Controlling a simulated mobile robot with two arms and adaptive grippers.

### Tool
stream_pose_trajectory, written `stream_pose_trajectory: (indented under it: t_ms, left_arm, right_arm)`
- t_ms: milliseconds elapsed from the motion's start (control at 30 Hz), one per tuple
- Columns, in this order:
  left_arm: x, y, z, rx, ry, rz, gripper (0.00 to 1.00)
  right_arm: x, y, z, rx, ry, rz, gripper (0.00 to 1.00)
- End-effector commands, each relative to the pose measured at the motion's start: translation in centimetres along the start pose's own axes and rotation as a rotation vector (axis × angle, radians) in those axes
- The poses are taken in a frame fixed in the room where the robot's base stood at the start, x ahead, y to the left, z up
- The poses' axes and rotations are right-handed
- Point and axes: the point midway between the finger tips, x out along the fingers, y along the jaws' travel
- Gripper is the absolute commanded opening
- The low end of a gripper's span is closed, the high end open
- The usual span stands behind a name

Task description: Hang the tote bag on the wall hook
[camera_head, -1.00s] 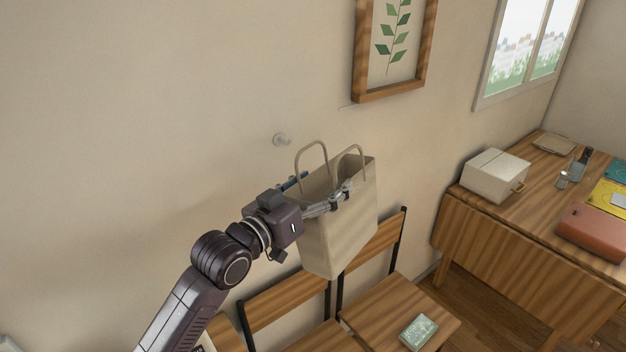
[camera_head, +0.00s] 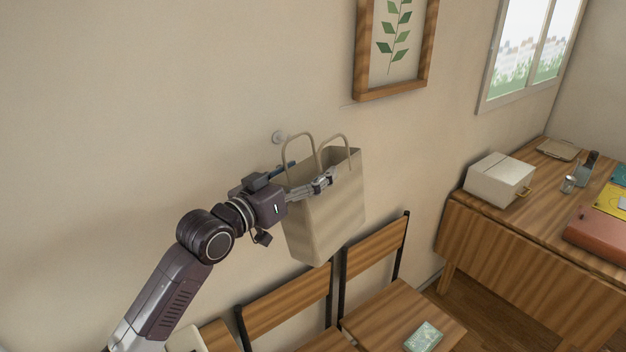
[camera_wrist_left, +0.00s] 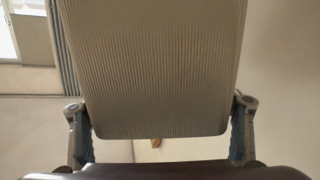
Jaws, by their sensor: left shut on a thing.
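The beige tote bag (camera_head: 335,212) hangs upright in the air near the wall, with two looped handles (camera_head: 296,136) standing up from its rim. My left gripper (camera_head: 305,178) is shut on the bag's upper part, with one finger along its near face. In the left wrist view the ribbed bag (camera_wrist_left: 155,65) fills the space between the two fingers (camera_wrist_left: 160,135). The small pale round wall hook (camera_head: 278,137) is on the wall just left of the nearer handle's top. Whether the handle touches the hook I cannot tell. My right gripper is not in view.
Wooden chairs (camera_head: 375,250) stand below the bag, one with a green box (camera_head: 423,336) on its seat. A wooden table (camera_head: 530,240) at right holds a white box (camera_head: 499,179) and other items. A framed leaf picture (camera_head: 392,92) hangs above right. The wall left of the hook is bare.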

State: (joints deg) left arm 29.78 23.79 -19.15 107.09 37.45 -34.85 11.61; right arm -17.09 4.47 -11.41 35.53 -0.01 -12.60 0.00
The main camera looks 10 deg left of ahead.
Motion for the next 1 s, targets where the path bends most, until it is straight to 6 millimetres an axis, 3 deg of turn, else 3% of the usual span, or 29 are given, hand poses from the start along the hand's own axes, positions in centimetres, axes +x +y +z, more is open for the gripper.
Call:
stream_pose_trajectory:
  t_ms: [500, 1000]
  left_arm:
    - [0.8, -3.3, -0.2, -0.001, -0.001, -0.004, 0.33]
    - [1.1, -4.4, 0.2, 0.000, 0.002, -0.001, 0.33]
  right_arm:
    - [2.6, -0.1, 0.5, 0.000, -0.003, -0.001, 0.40]
    - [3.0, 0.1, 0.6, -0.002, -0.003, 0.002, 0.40]
